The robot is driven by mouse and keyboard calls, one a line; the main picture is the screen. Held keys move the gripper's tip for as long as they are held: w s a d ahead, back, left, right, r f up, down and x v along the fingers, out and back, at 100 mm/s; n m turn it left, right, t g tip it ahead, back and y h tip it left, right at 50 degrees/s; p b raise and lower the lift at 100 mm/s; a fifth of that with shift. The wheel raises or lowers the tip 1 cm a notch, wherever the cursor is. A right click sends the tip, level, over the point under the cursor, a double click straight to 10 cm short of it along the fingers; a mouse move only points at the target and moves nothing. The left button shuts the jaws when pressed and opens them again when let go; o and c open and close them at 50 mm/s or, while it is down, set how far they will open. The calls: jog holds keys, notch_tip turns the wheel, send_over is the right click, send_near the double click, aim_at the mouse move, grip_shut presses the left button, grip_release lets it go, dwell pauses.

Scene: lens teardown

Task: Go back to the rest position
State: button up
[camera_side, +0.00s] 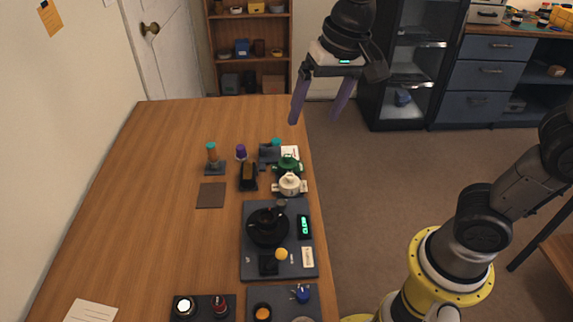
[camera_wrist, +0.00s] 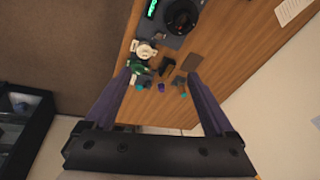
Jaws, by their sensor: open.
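My gripper (camera_side: 316,117) is open and empty. In the side view it is raised above the right edge of the table's far end, with its two purple fingers pointing down and spread apart. In the wrist view the two fingers (camera_wrist: 161,78) stand wide apart with nothing between their tips. The wooden table (camera_side: 150,190) and the objects on it lie below, clear of the fingers.
A dark mat (camera_side: 249,268) holds a black round part (camera_side: 267,228) and a green-lit display (camera_side: 304,227). A white fixture (camera_side: 290,184) and a green one (camera_side: 289,164) stand at the table's right edge. A shelf (camera_side: 249,52) and a glass cabinet (camera_side: 405,60) stand behind. The table's left side is mostly clear.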

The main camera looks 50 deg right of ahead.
jog(key=s+d+f+n+t, duration=0.1)
jog(key=s+d+f+n, duration=0.1)
jog(key=s, duration=0.5)
jog(key=s+d+f+n+t, duration=0.1)
jog(key=s+d+n, duration=0.2)
jog(key=s, duration=0.4)
jog(key=shift+s+d+f+t+h, duration=0.3)
jog(key=shift+s+d+f, duration=0.1)
jog(key=shift+d, duration=0.45)
jog(key=shift+r, duration=0.1)
dwell(1.1)
